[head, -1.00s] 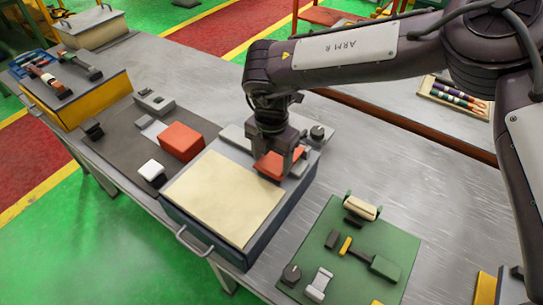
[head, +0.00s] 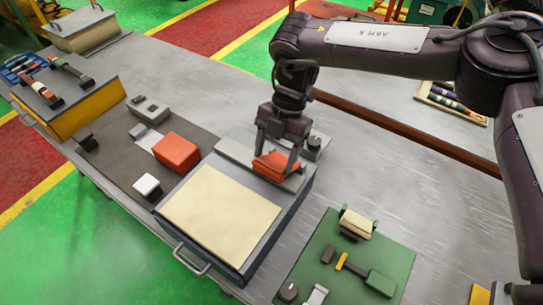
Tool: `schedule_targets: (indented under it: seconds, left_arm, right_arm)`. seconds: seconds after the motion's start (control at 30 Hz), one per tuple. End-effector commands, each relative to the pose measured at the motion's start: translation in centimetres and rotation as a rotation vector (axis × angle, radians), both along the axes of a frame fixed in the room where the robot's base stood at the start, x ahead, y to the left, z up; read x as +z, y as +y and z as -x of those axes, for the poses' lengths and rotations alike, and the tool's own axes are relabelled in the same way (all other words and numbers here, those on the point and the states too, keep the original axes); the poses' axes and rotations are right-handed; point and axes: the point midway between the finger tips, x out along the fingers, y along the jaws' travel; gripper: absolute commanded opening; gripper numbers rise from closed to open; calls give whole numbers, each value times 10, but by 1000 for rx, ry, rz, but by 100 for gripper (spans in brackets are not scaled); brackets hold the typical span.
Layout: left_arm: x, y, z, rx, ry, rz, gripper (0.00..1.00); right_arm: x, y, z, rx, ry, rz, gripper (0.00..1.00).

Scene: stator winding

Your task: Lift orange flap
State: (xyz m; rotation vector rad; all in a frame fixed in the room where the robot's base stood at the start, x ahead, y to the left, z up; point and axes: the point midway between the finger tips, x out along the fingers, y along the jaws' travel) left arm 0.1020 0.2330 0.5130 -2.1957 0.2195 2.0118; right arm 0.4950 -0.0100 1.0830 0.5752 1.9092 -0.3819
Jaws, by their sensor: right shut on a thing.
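The orange flap (head: 272,167) is at the back edge of the box with the cream top panel (head: 222,215). My right gripper (head: 278,163) comes down from above with its fingers at the two sides of the flap, shut on it. The flap looks slightly tilted; whether it is clear of the grey strip (head: 236,150) under it I cannot tell. A second orange block (head: 177,152) sits on the dark mat to the left, apart from the gripper. My left gripper is not in view.
A green mat (head: 322,245) with tools lies at the front right. A dark mat (head: 120,150) with a white-topped block (head: 147,185) is on the left. A yellow-fronted box (head: 95,108) stands further left.

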Motion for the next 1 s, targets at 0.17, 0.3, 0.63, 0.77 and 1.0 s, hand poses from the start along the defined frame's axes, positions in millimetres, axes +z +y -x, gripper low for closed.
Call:
schedule_targets:
  seconds: [0.17, 0.3, 0.63, 0.77, 1.0]
  left_arm:
    - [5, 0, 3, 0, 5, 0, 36]
    - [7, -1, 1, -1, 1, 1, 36]
    - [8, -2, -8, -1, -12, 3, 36]
    - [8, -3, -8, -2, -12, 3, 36]
    - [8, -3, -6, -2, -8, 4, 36]
  right_arm:
    - [8, -7, -12, -9, -14, 4, 24]
    - [9, -10, -16, -10, -16, 5, 24]
    - [9, -13, -19, -10, -15, 7, 24]
    - [8, -13, -19, -11, -14, 7, 24]
    - [8, -13, -18, -10, -12, 7, 80]
